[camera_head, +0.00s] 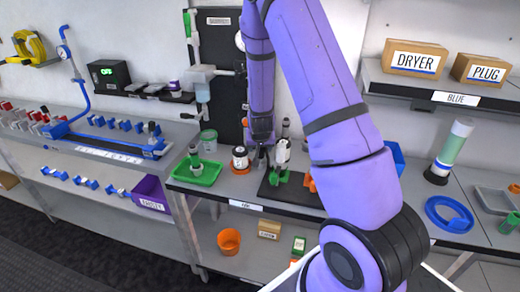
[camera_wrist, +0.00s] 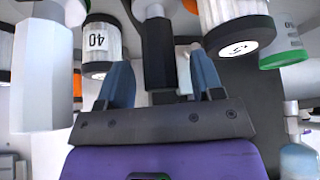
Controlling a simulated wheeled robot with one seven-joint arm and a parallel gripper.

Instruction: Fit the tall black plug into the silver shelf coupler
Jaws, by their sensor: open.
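My gripper (camera_head: 262,158) is low over the back of the bench, between a white jar with a black band (camera_head: 240,158) and a white-and-green fitting (camera_head: 282,152). In the wrist view its two blue-grey fingers (camera_wrist: 160,68) are open. A dark, post-like black piece (camera_wrist: 158,48) shows between them, probably the tall black plug. A gap shows on its left; I cannot tell whether either finger touches it. In the head view the arm and gripper hide this piece. I cannot pick out the silver shelf coupler with certainty.
A white faceted body (camera_wrist: 40,70), a jar marked 40 (camera_wrist: 100,45) and another labelled jar (camera_wrist: 235,28) crowd the fingers. A green tray (camera_head: 197,173) lies left. DRYER (camera_head: 413,59) and PLUG (camera_head: 482,71) boxes stand on the right shelf. An orange cup (camera_head: 229,241) is below.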

